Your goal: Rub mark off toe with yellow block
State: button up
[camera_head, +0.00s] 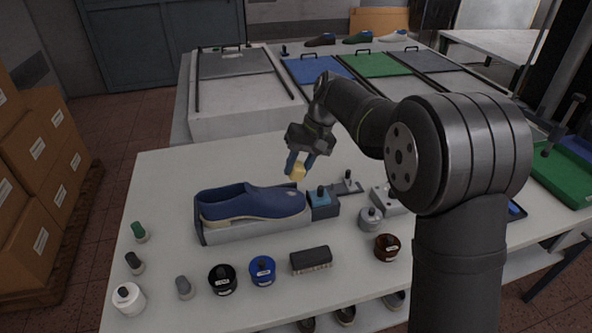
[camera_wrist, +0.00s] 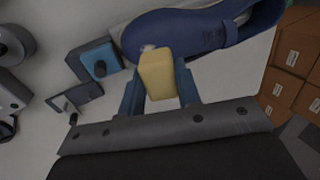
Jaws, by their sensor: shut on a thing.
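A blue shoe (camera_head: 250,203) with a pale sole lies in a grey cradle (camera_head: 258,232) on the white table. Its right end is nearest my gripper. My gripper (camera_head: 299,166) is shut on a yellow block (camera_head: 298,172) and holds it above the table, just above and beyond the shoe's right end. In the wrist view the yellow block (camera_wrist: 157,74) sits between the two blue fingers. The blue shoe (camera_wrist: 192,32) lies beyond it there. A small whitish mark (camera_wrist: 149,48) shows on the shoe's end, partly hidden by the block.
A blue-topped block with a black knob (camera_head: 322,199) stands right of the cradle. A brush (camera_head: 311,260), a blue jar (camera_head: 262,270), a black jar (camera_head: 222,279) and a brown jar (camera_head: 386,247) stand in front. Table behind the shoe is clear.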

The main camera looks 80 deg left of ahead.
jog(key=shift+r, duration=0.1)
jog(key=shift+v, duration=1.45)
jog(key=shift+w, duration=0.1)
jog(key=w+d+f+m+y, duration=0.1)
jog(key=w+d+m, duration=0.3)
jog(key=w, duration=0.7)
jog(key=w+d+f+m+t+y, duration=0.1)
jog(key=w+d, duration=0.6)
jog(key=w, duration=0.3)
jog(key=w+d+f+m+y, duration=0.1)
jog(key=w+d+m, duration=0.3)
jog(key=w, duration=0.7)
jog(key=w+d+f+m+t, duration=0.1)
jog(key=w+d+f+m, duration=0.1)
jog(key=w+d+f, duration=0.5)
jog(key=w+d+m+y, duration=0.15)
jog(key=w+d, duration=0.35)
jog(key=d, duration=0.6)
jog(key=w+d+f+m+t, duration=0.15)
jog(key=w+d+f, duration=0.25)
jog(key=w+d, duration=0.4)
jog(key=d+f+m, duration=0.2)
jog(key=d+f, duration=0.2)
jog(key=d, duration=0.6)
jog(key=d+f+m, duration=0.2)
jog(key=d+f, duration=0.2)
jog(key=d, duration=0.7)
jog(key=shift+w+d+t, duration=0.15)
jog(key=shift+w+t, duration=0.3)
